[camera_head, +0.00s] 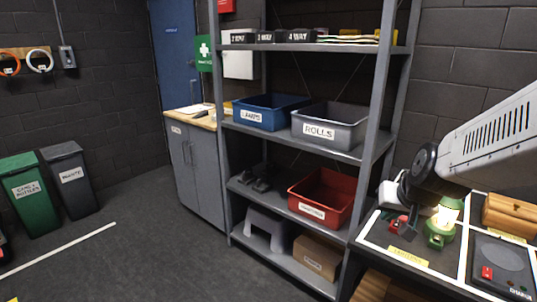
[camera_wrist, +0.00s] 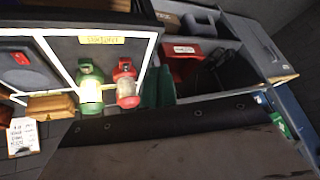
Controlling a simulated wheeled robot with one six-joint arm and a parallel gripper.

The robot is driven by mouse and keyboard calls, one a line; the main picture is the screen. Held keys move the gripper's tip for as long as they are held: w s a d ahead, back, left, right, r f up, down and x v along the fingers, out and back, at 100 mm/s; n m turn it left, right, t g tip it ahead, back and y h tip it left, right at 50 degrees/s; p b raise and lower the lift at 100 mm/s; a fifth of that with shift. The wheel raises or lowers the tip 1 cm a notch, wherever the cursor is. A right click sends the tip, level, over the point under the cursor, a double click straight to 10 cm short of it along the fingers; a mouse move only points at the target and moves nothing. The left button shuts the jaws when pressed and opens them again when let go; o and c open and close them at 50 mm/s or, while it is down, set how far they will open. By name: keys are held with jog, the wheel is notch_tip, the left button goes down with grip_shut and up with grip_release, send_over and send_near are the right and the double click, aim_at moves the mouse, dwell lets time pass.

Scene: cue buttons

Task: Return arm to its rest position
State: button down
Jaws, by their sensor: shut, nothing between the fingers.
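My arm (camera_head: 490,140) reaches in from the right in the head view. Its dark end, my gripper (camera_head: 408,230), points down above the outlined board at the right and is shut with nothing in it. It partly hides a red lantern (camera_head: 393,224). A green lantern (camera_head: 440,229) stands just right of it. Whether the gripper touches either lantern is not clear. In the wrist view, the green lantern (camera_wrist: 90,95) and red lantern (camera_wrist: 126,88) show side by side by a yellow label (camera_wrist: 101,40). I cannot make out the fingertips in the wrist view.
A grey shelf rack (camera_head: 372,150) holds a blue bin (camera_head: 262,112), a grey bin (camera_head: 328,130) and a red bin (camera_head: 320,200), close left of my gripper. Open floor (camera_head: 130,255) is at left.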

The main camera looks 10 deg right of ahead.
jog(key=s+a+r+n+g, duration=0.1)
jog(key=s+a+r, duration=0.1)
jog(key=s, duration=0.4)
jog(key=s+a+r+n+g, duration=0.2)
jog(key=s+a, duration=0.3)
jog(key=s, duration=0.2)
jog(key=s+a+r+n+g+y, duration=0.1)
jog(key=s+a+r+g, duration=0.1)
jog(key=s, duration=0.4)
jog(key=shift+s+a+r+n, duration=0.15)
jog(key=shift+a+n, duration=0.15)
jog(key=shift+a, duration=0.4)
